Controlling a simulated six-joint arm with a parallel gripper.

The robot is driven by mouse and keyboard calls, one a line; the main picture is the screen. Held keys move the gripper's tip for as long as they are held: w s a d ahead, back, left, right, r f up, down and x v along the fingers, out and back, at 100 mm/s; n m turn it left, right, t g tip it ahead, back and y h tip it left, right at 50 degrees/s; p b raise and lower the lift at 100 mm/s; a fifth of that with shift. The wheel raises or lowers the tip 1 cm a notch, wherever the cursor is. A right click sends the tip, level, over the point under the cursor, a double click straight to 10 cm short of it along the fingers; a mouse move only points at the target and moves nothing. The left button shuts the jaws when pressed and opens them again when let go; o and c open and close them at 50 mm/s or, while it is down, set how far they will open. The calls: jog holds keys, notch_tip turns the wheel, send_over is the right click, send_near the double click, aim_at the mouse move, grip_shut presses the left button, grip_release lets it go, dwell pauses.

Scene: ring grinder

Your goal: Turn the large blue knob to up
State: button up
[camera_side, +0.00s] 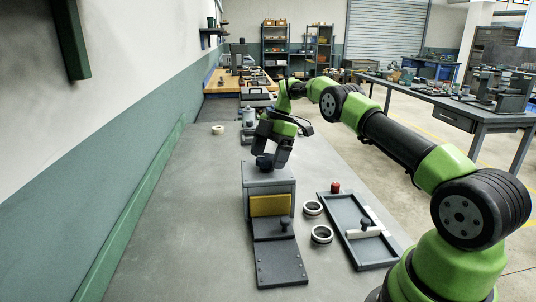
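A grey box-shaped machine (268,182) with a yellow front panel (270,205) stands on the grey bench. A dark blue knob (265,162) sits on top of it, partly hidden by my gripper. My gripper (272,154) points down over the top of the machine, with its dark fingers at the knob. A gap shows between the fingers, but I cannot tell whether they touch or clamp the knob. The knob's pointing direction is too small to read.
A sloped dark plate with a black knob (284,225) extends in front of the machine. Two rings (321,234) lie to its right. Beyond them is a grey tray (331,220) with a black knob and a red knob (335,187).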

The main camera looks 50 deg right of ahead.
dwell(0.4)
jog(key=m, duration=0.2)
jog(key=m+t, duration=0.1)
jog(key=m, duration=0.1)
jog(key=shift+a+m+t+h, duration=0.1)
jog(key=shift+m+t+h, duration=0.2)
jog(key=m+h, duration=0.1)
jog(key=m, duration=0.2)
jog(key=shift+a+m+t, duration=0.1)
jog(key=shift+m+t, duration=0.2)
jog(key=shift+t, duration=0.1)
jog(key=m, duration=0.2)
jog(key=m+h, duration=0.1)
jog(key=m, duration=0.1)
jog(key=shift+t+h, duration=0.3)
jog(key=shift+t, duration=0.1)
jog(key=m+h, duration=0.2)
jog(key=m, duration=0.3)
jog(key=shift+a, duration=0.1)
jog(key=v, duration=1.1)
jog(key=s+a+r+m+t+y, duration=0.1)
jog(key=s+a+r+m+t, duration=0.1)
jog(key=s+a+r+m, duration=0.6)
jog(key=s+a+r, duration=0.1)
jog(key=s+a, duration=0.4)
jog(key=s, duration=0.1)
jog(key=shift+a+m+y, duration=0.2)
jog(key=shift+m+y, duration=0.2)
